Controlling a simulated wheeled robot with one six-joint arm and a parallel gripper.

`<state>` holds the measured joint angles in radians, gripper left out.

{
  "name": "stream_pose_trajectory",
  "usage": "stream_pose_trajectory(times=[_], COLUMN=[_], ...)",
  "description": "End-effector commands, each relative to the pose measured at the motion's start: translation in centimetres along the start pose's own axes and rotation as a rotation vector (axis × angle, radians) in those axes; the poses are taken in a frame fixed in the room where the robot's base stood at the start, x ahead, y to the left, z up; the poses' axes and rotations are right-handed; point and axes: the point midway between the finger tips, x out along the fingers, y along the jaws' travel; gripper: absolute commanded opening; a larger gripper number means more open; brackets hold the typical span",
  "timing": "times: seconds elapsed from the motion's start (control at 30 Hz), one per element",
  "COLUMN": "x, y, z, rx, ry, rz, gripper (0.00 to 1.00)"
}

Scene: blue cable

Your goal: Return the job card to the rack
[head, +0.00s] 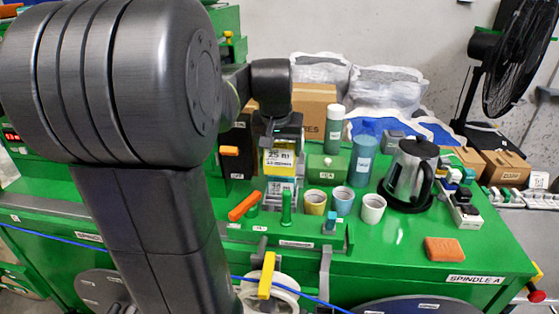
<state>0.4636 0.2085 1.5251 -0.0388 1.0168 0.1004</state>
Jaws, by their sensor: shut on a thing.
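My gripper (281,143) reaches down over the back middle of the green bench and is shut on the job card. The job card (279,160) is a white-and-yellow card with dark print, hanging upright below the jaws. Another pale card or label (281,187) shows just below it; whether it belongs to the rack I cannot tell. My forearm and wrist hide much of the left and back of the bench, and I cannot make out the rack clearly.
Three cups (342,201) stand right of the card, with green canisters (362,160) behind them. A steel kettle (410,175) stands further right. A blue cable (55,236) runs along the bench front.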

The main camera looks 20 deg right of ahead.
Motion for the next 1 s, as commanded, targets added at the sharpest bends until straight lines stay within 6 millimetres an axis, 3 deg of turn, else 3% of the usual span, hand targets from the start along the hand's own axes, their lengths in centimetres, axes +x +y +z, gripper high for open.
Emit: stream_pose_trajectory(times=[0.13,0.57,1.0], x=[2.2,3.7,6.5], y=[0.0,0.0,0.0], z=[0.9,1.5,2.6], rx=[0.000,0.000,0.000], ry=[-0.002,0.000,0.000], rz=[0.000,0.000,0.000], gripper=[0.52,0.52,0.52])
